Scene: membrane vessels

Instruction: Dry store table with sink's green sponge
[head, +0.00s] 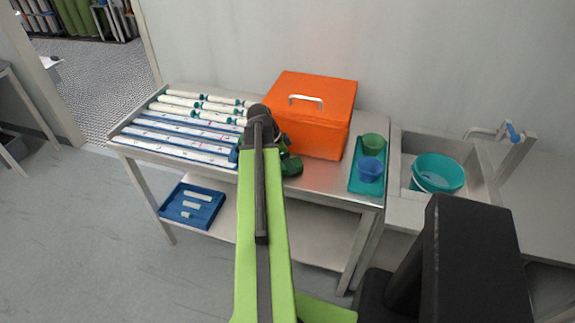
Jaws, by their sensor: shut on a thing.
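The steel table (326,183) stands against the wall, in the middle of the head view. My gripper (283,148) is over its front middle part, partly hidden behind my green arm. It is shut on a dark green thing, which looks like the green sponge (291,166), at or just above the tabletop in front of the orange box. The arm hides part of the sponge, and I cannot tell whether it touches the table. The sink (408,180) is to the right of the table. No water shows clearly on the tabletop.
The orange lidded box (318,125) stands close behind my gripper. White tubes on a rack (180,135) fill the table's left. A teal tray (365,188) with green and blue cups is at right. A teal bucket (436,174) sits in the sink. A blue tray (180,212) is on the lower shelf.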

